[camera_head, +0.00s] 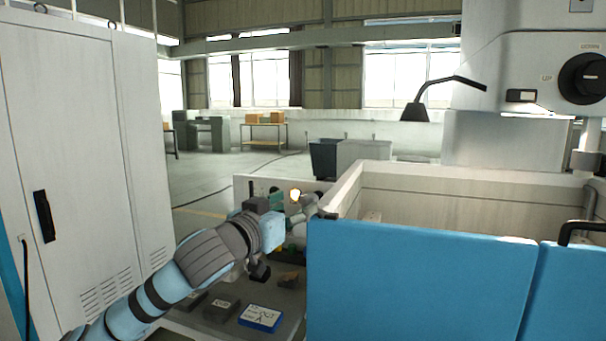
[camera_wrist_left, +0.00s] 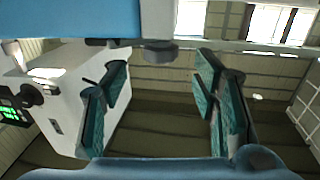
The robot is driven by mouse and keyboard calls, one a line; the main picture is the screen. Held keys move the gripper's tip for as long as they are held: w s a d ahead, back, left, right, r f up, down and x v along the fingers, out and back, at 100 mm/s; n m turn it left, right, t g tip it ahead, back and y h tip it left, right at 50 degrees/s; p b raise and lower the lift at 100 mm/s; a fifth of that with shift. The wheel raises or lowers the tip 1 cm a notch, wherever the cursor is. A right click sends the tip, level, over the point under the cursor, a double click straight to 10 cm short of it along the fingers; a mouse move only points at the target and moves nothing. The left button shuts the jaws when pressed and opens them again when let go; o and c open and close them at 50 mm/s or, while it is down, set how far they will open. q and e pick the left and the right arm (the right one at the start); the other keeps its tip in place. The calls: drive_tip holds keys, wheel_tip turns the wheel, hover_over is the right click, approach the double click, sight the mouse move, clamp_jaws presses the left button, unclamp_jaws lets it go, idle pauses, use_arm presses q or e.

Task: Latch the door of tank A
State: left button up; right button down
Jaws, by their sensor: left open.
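A tank with pale walls (camera_head: 350,190) stands at the right in the head view. A wide blue door panel (camera_head: 415,280) covers its front, and a second blue panel (camera_head: 575,290) with a black handle (camera_head: 582,229) adjoins it at the right. I cannot read which one is tank A, and I cannot make out a latch. My left gripper (camera_head: 283,203) is left of the tank's near left corner, apart from the door. In the left wrist view its teal-padded fingers (camera_wrist_left: 160,85) are wide apart with nothing held between them. My right gripper is out of view.
A blue-edged card (camera_head: 260,317) with an A lies on a grey surface below my left arm, near dark blocks (camera_head: 221,310). A tall white cabinet (camera_head: 85,150) stands at the left. A black lamp (camera_head: 415,112) and a machine head (camera_head: 540,80) are above the tank.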

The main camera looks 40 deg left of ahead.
sight(306, 201)
use_arm(q)
drive_tip(key=w, duration=0.2)
drive_tip(key=w+a+p, duration=0.1)
drive_tip(key=w, duration=0.1)
drive_tip(key=shift+w, duration=0.15)
drive_tip(key=shift+w+f, duration=0.1)
drive_tip(key=shift+w, duration=0.15)
drive_tip(key=c, duration=1.2)
drive_tip(key=shift+o, duration=0.3)
drive_tip(key=n+y+p, duration=0.1)
drive_tip(key=y+p, duration=0.1)
drive_tip(key=p, duration=0.1)
drive_tip(key=n+g+y+p, duration=0.1)
drive_tip(key=p, duration=0.1)
drive_tip(key=shift+d+r+n+y, duration=0.3)
drive_tip(key=shift+d+r, duration=0.05)
drive_tip(key=shift+f+n+g+y+p, duration=0.2)
drive_tip(key=shift+n+g+y+p, duration=0.2)
drive_tip(key=shift+y+p, duration=0.25)
drive_tip(key=shift+f, duration=0.1)
